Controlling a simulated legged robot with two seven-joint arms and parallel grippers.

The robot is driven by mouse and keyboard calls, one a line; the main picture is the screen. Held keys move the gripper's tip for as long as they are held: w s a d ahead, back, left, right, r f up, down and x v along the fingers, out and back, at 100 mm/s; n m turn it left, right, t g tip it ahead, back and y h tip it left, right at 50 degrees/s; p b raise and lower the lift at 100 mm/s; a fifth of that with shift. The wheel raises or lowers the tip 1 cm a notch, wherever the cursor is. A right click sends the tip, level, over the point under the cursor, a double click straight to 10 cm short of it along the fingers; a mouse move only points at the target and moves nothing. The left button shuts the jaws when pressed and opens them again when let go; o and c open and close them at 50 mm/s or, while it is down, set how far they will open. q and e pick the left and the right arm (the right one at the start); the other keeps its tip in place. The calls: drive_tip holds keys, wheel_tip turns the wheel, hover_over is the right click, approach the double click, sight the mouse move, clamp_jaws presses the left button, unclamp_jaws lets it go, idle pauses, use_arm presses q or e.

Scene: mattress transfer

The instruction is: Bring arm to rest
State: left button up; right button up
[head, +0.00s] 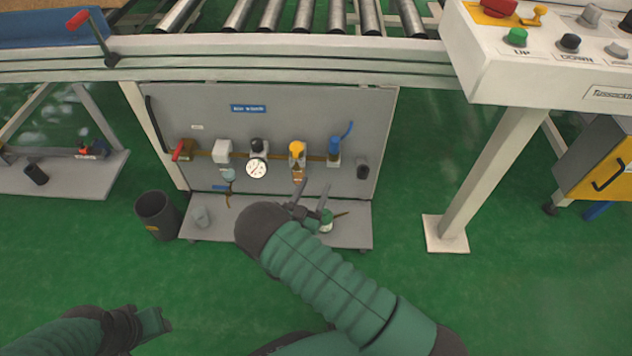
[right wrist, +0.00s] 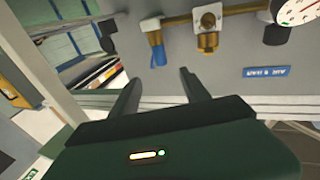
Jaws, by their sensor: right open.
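My right arm reaches up from the bottom right in the head view. Its gripper (head: 312,200) is in front of the grey panel (head: 220,115), over the lower shelf (head: 350,232). In the right wrist view the two fingers of this gripper (right wrist: 160,92) are apart with nothing between them. The panel with its blue-handled valve (right wrist: 157,50) lies beyond them. My left arm is low at the left in the head view, with its gripper (head: 155,323) above the green floor. The left fingers are too unclear to tell open from shut.
The panel carries several valves and a gauge (head: 257,168). A dark bin (head: 157,214) stands left of the shelf. A roller conveyor (head: 300,18) runs above. A control box (head: 545,60) on a white post (head: 490,180) is at the right. The green floor in front is clear.

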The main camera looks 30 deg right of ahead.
idle(0.3)
drive_tip(key=w+a+r+n+g+y, duration=0.1)
drive_tip(key=w+a+r+y, duration=0.15)
drive_tip(key=w+y, duration=0.3)
drive_tip(key=s+a+r+n+g+y, duration=0.2)
drive_tip(key=s+a+r+n+y, duration=0.1)
drive_tip(key=s+a+y, duration=0.3)
drive_tip(key=s+r+n+g+y+p, duration=0.3)
drive_tip(key=s+n+g, duration=0.35)
drive_tip(key=s, duration=1.35)
use_arm(q)
drive_tip(key=w+p+v, duration=0.3)
drive_tip(key=p+v, duration=0.9)
drive_tip(key=w+r+p+v, duration=0.1)
drive_tip(key=w+p+v, duration=0.1)
drive_tip(key=p+v, duration=1)
drive_tip(key=w+r+p+v, duration=0.1)
drive_tip(key=w+p+v, duration=0.2)
drive_tip(key=p+v, duration=0.9)
drive_tip(key=shift+w+v, duration=0.25)
drive_tip(key=shift+v, duration=0.9)
use_arm(e)
wheel_tip(320, 180, up, 39)
drive_tip(key=shift+s+m, duration=0.25)
drive_tip(key=shift+m, duration=0.1)
use_arm(q)
drive_tip(key=shift+r, duration=0.1)
drive_tip(key=shift+c, duration=0.3)
use_arm(e)
drive_tip(key=shift+d, duration=0.1)
